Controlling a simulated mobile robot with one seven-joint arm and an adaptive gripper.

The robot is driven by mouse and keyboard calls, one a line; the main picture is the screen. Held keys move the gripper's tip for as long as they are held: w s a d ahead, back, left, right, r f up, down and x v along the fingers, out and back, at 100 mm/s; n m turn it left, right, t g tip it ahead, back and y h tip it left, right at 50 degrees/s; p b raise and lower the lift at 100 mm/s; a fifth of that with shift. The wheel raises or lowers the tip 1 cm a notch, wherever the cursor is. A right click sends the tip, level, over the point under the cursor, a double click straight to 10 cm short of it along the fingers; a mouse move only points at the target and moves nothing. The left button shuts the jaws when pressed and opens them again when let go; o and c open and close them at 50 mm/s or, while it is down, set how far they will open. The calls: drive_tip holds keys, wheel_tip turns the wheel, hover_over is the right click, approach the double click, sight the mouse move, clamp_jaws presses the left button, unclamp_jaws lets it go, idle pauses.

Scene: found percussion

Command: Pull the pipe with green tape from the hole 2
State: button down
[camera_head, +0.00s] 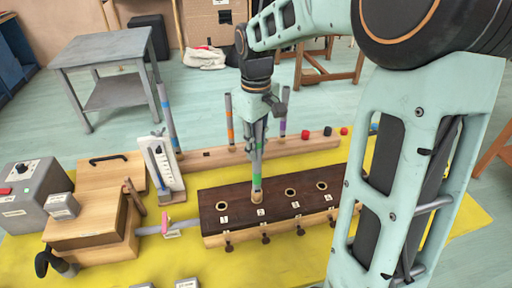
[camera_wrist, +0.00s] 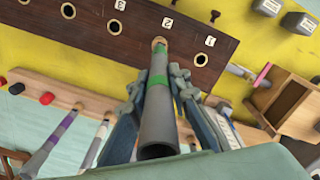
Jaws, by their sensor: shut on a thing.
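The grey pipe with green tape (camera_head: 257,172) stands upright at hole 2 of the dark wooden block (camera_head: 213,231). Its lower end is tan and sits over the hole, hiding it; I cannot tell how deep it is. My gripper (camera_head: 259,138) is above the block and shut on the pipe. In the wrist view the pipe (camera_wrist: 157,122) runs between the fingers of my gripper (camera_wrist: 157,88), with the green tape beside the fingertips. Holes 1 (camera_wrist: 202,60) and 3 (camera_wrist: 114,27) lie on either side and look empty.
A lighter wooden rack (camera_head: 205,158) behind holds pipes with orange tape (camera_head: 230,120) and purple tape (camera_head: 282,118), plus red and black knobs. A blue-taped pipe (camera_head: 168,115) and a white gauge stand (camera_head: 160,165) are left. A wooden box (camera_head: 90,225) stands at left on the yellow mat (camera_head: 280,265).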

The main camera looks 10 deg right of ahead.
drive_tip(key=shift+r+p, duration=0.5)
drive_tip(key=shift+r, duration=0.45)
